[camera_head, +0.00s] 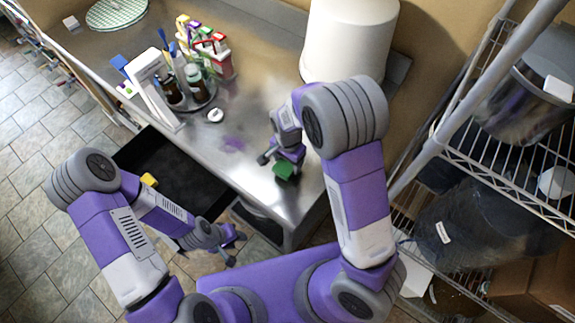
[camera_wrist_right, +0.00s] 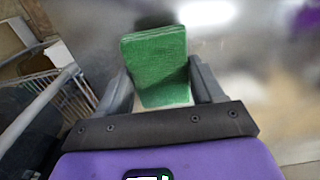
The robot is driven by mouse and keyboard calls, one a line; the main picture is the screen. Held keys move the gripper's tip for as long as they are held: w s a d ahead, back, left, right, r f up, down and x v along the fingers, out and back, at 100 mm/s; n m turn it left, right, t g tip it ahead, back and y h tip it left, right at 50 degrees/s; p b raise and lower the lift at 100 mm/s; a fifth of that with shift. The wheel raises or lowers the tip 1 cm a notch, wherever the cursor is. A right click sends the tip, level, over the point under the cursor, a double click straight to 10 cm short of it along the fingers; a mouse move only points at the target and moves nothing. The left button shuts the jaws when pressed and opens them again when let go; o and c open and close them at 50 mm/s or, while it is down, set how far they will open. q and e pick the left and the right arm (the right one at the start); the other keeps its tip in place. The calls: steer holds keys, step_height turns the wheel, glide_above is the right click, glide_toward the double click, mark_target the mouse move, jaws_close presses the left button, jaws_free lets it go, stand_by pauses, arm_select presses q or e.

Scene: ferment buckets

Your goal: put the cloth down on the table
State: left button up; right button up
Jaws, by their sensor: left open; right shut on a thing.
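A folded green cloth (camera_head: 285,171) is held by my right gripper (camera_head: 281,160) near the front right end of the steel table (camera_head: 245,105). In the right wrist view the cloth (camera_wrist_right: 156,62) is a thick green rectangle between the two fingers of the right gripper (camera_wrist_right: 160,88), which is shut on it. I cannot tell whether the cloth touches the table top. My left gripper (camera_head: 233,246) is open and empty, low in front of the table, over the floor.
A white bucket (camera_head: 348,40) stands at the back right of the table. Bottles and boxes (camera_head: 190,75) stand towards the left, with a small white disc (camera_head: 215,115) near them. A black open bin (camera_head: 172,165) is below the front edge. A wire shelf (camera_head: 490,165) stands at right.

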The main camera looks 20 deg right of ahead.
mark_target(288, 167)
step_height(288, 167, down, 3)
steer(key=shift+r, duration=0.2)
steer(key=shift+f, duration=0.35)
steer(key=shift+f+b, duration=0.15)
steer(key=shift+b, duration=0.2)
steer(key=o, duration=1)
